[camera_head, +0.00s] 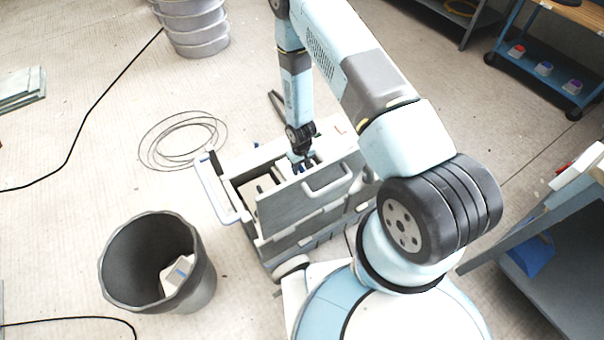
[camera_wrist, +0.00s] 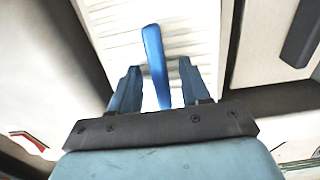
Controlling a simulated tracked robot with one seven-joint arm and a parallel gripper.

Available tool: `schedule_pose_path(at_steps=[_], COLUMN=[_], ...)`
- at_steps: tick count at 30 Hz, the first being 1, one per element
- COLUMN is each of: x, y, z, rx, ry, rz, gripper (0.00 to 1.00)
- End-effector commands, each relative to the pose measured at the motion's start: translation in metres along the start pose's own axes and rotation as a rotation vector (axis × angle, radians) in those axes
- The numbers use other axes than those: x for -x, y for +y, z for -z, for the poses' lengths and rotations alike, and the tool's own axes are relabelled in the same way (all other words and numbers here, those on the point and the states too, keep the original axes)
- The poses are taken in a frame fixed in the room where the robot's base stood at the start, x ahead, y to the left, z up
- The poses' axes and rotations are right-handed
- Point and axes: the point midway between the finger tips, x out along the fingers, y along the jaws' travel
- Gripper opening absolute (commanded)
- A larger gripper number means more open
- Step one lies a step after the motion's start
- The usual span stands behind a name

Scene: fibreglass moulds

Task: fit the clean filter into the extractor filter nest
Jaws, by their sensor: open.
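A white pleated filter (camera_wrist: 195,28) with an upright blue pull tab (camera_wrist: 153,48) fills the middle of the wrist view. My gripper (camera_wrist: 158,70) is open, with one blue finger on each side of the tab and a gap to each. In the head view my gripper (camera_head: 300,165) reaches down into the open top of the grey extractor (camera_head: 298,212). The filter appears to sit between walls inside it, but its lower edges and the nest's floor are hidden. I cannot tell whether it is fully seated.
A dark bin (camera_head: 118,268) holding a whitish block (camera_head: 177,272) stands left of the extractor. A coiled cable (camera_head: 184,140) lies on the floor behind. A blue trolley (camera_head: 545,75) stands at the upper right and a workbench (camera_head: 560,205) at the right edge.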

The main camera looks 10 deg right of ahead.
Motion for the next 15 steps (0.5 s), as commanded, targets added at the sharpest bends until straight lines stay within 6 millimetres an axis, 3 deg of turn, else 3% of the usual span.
schedule_pose_path(at_steps=[4,15], x=[0.0003,0.0005], y=[0.0001,0.0002], z=[0.0002,0.0002], rx=[0.000,0.000], ry=[0.000,0.000], rz=[0.000,0.000], gripper=[0.46,0.10])
